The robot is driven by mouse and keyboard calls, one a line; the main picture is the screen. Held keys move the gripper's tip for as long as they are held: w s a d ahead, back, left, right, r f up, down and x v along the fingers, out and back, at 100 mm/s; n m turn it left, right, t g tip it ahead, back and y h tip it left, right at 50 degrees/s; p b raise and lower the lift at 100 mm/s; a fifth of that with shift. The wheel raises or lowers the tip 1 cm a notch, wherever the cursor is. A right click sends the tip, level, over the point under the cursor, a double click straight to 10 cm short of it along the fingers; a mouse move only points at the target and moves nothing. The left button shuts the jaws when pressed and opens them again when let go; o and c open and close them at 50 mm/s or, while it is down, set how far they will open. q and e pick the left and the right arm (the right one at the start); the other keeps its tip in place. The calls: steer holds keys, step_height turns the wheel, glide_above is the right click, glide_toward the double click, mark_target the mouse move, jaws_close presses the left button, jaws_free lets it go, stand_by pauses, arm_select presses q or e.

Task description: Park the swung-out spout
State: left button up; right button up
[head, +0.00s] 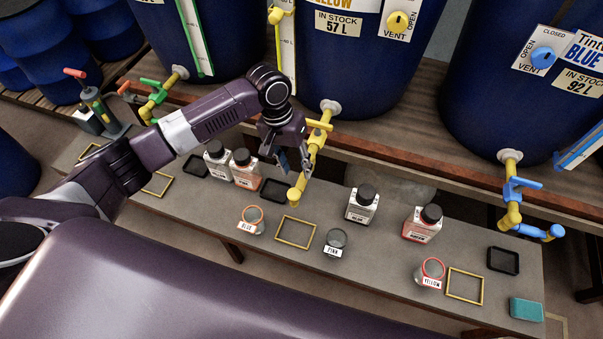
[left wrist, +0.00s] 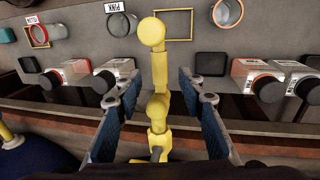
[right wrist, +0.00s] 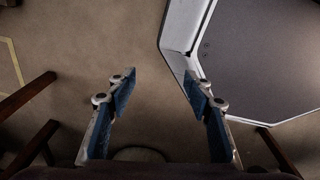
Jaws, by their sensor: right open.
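The yellow spout (head: 309,165) comes from the middle vat's yellow valve and reaches out over the bench, its round end above the bench beside an empty yellow frame. In the left wrist view the spout (left wrist: 158,72) runs lengthwise between the fingers. My left gripper (head: 287,163) is at the spout, open, with a finger on each side; gaps show between fingers and spout. It also shows in the left wrist view (left wrist: 156,88). My right gripper (right wrist: 158,82) is open and empty above the floor, and is out of the head view.
Jars labelled blue (head: 252,221), pink (head: 335,243) and yellow (head: 430,273) stand on the bench (head: 385,255) near the spout. Several black-capped bottles stand behind. A blue spout (head: 535,230) is at the right vat, a green valve (head: 152,98) at the left vat.

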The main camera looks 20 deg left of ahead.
mark_target(300, 182)
arm_select(q)
steer(key=f, duration=0.2)
steer(key=d+f, duration=0.1)
steer(key=f, duration=0.2)
steer(key=shift+s, duration=0.1)
steer(key=shift+f, duration=0.2)
steer(key=c, duration=0.9)
jaws_close()
arm_select(e)
steer(key=shift+s+d, duration=0.15)
steer(key=shift+s, duration=0.55)
